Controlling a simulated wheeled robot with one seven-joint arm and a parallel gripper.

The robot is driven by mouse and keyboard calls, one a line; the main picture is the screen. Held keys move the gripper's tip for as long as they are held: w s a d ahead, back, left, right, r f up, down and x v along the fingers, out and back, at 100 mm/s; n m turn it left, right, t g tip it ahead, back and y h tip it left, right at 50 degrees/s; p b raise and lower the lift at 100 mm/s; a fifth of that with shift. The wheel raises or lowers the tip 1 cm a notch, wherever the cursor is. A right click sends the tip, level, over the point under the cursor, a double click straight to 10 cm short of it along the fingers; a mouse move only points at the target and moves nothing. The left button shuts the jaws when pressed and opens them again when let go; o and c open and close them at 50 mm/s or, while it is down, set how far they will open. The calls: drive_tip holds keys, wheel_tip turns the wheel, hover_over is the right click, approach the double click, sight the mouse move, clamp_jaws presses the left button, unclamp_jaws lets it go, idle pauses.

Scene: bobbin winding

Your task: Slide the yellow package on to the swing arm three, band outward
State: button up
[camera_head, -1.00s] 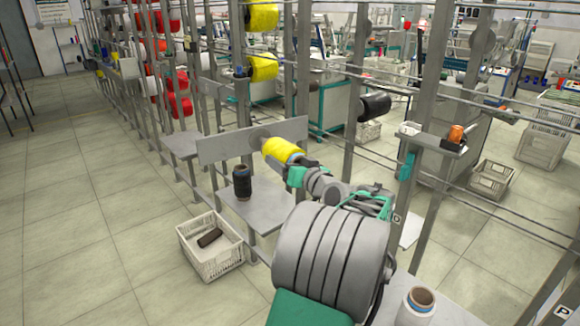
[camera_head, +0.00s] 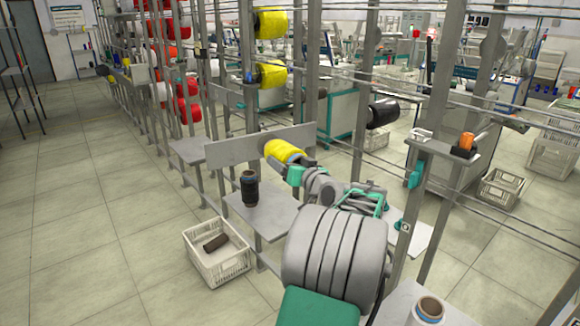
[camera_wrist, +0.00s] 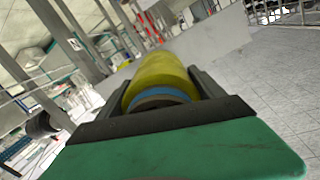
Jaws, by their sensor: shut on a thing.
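The yellow package (camera_head: 283,151) is in my gripper (camera_head: 302,170), in front of the long grey plate of the rack. In the wrist view the yellow package (camera_wrist: 162,78) lies between the two dark fingers of my gripper (camera_wrist: 163,92). A blue band and a brown core end show on its near end, facing my gripper. A round grey piece (camera_head: 267,140) shows at the package's far end, against the plate; I cannot tell how far the package is over it. No number for the swing arm is readable.
A black package (camera_head: 250,188) stands on a grey shelf (camera_head: 268,222) below. A white crate (camera_head: 218,268) with a dark tube is on the floor. Yellow packages (camera_head: 271,74) hang above on the rack. A white package (camera_head: 428,308) stands at the bottom right.

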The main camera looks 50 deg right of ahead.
drive_tip(key=shift+x, duration=0.95)
drive_tip(key=shift+f+b, duration=0.45)
drive_tip(key=shift+b, duration=0.35)
drive_tip(key=o, duration=1.6)
drive_tip(key=b+v, duration=0.1)
drive_tip(key=v, duration=0.7)
drive_tip(key=shift+w, duration=0.1)
